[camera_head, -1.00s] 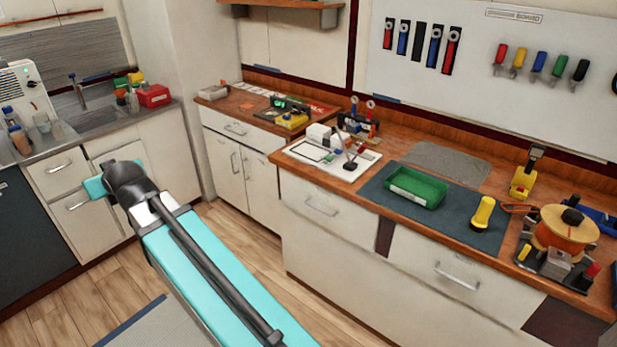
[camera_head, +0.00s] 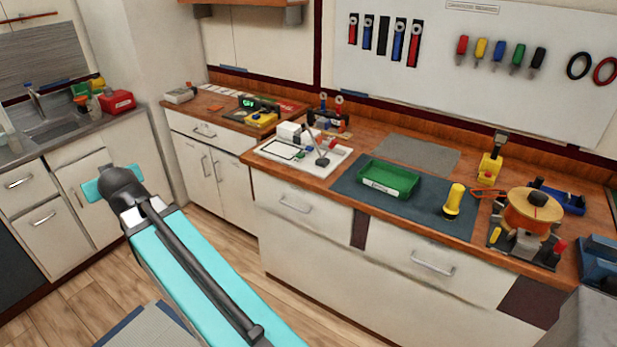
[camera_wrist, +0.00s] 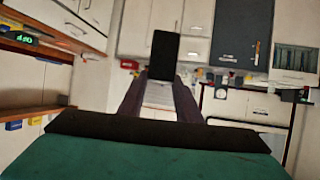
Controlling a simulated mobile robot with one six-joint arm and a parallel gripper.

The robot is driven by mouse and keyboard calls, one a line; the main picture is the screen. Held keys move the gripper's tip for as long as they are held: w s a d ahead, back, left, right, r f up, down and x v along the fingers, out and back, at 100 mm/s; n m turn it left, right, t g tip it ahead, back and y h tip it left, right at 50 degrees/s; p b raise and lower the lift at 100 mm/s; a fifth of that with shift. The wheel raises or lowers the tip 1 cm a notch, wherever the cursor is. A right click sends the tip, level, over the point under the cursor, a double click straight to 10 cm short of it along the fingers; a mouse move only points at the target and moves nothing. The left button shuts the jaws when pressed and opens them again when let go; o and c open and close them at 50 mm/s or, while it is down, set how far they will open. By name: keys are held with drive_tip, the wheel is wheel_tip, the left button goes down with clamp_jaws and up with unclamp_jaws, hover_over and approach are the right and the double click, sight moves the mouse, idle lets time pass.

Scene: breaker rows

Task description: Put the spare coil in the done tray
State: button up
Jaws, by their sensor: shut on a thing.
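In the wrist view my gripper (camera_wrist: 160,100) is shut on a black, box-shaped block (camera_wrist: 164,54) that stands out past the fingertips. It may be the spare coil; its plain dark face does not show which part it is. My gripper and the block do not show in the head view. A green tray (camera_head: 388,193) with a pale label on its front wall, likely the done tray, sits on the dark mat on the workbench. The label is too small to read. The tray looks empty, and my arm is well to its left.
A yellow torch (camera_head: 453,202) stands on the mat (camera_head: 425,214) right of the tray. A white board (camera_head: 303,160) with small parts lies left of the tray. A grey mat (camera_head: 418,154) behind is bare.

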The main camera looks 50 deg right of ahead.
drive_tip(key=s+d+f+m+g+h+b, duration=0.1)
drive_tip(key=s+d+f+m+g+h, duration=0.15)
drive_tip(key=s+d, duration=0.65)
drive_tip(key=s+d+f+m+g+h+b, duration=0.1)
drive_tip(key=s+d+f+m+h, duration=0.2)
drive_tip(key=d, duration=1.1)
drive_tip(key=s+d+f+m+g+h, duration=0.25)
drive_tip(key=s+d+m, duration=0.2)
drive_tip(key=d, duration=0.75)
drive_tip(key=s+d+m+g+b, duration=0.1)
drive_tip(key=s+d+m+g, duration=0.2)
drive_tip(key=s+d, duration=0.3)
drive_tip(key=s+d+m+g+h+b, duration=0.1)
drive_tip(key=s+d+m+g, duration=0.3)
drive_tip(key=s, duration=1.3)
drive_tip(key=s+d+m+g+b, duration=0.1)
drive_tip(key=s+d+m+g, duration=0.2)
drive_tip(key=s+d, duration=0.7)
drive_tip(key=shift+s+d+f+g+h, duration=0.15)
drive_tip(key=shift+s+f+g+h, duration=0.2)
drive_tip(key=shift+s+g, duration=0.45)
drive_tip(key=d+f+p, duration=0.1)
drive_tip(key=d+p, duration=0.3)
drive_tip(key=d, duration=1)
drive_tip(key=shift+d+f, duration=0.2)
drive_tip(key=shift+d, duration=0.15)
